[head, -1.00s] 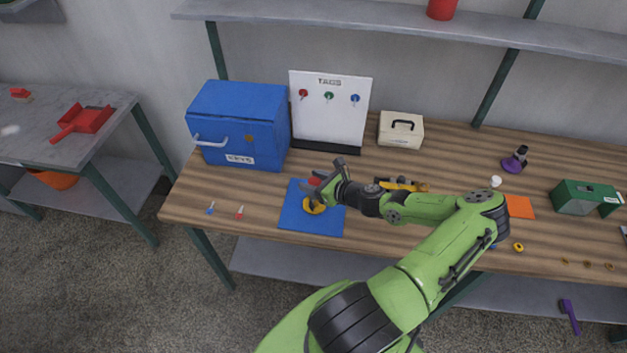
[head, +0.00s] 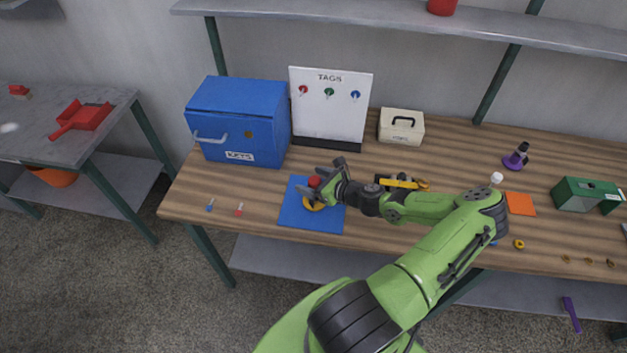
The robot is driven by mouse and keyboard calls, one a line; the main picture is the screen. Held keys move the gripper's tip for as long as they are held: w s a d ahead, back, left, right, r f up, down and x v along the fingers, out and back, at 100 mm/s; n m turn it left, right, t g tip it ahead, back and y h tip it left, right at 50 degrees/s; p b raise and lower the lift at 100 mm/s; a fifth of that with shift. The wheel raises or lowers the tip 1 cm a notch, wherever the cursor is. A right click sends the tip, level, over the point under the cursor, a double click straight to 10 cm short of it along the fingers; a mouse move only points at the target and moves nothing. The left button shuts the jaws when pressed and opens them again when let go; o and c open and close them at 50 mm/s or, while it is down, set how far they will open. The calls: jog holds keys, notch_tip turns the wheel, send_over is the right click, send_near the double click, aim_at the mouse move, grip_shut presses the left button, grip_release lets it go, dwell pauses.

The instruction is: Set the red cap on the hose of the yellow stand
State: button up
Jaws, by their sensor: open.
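The yellow stand (head: 313,206) sits on the blue mat (head: 300,220) at the front of the workbench. The red cap (head: 314,181) shows just above the stand, between my gripper's fingers. My gripper (head: 310,182) is open around the cap, reaching in from the right. The hose of the yellow stand is hidden by the cap and fingers, so I cannot tell how well the cap sits on it.
The blue key box (head: 238,120) and white tag board (head: 330,105) stand behind the mat. Small blue (head: 210,205) and red tags (head: 239,209) lie left of it. A purple stand (head: 516,160), an orange mat (head: 520,204) and a green box (head: 583,195) are at right.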

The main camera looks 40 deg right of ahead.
jog(key=v, duration=1.5)
jog(key=shift+s, duration=0.35)
jog(key=shift+r, duration=0.15)
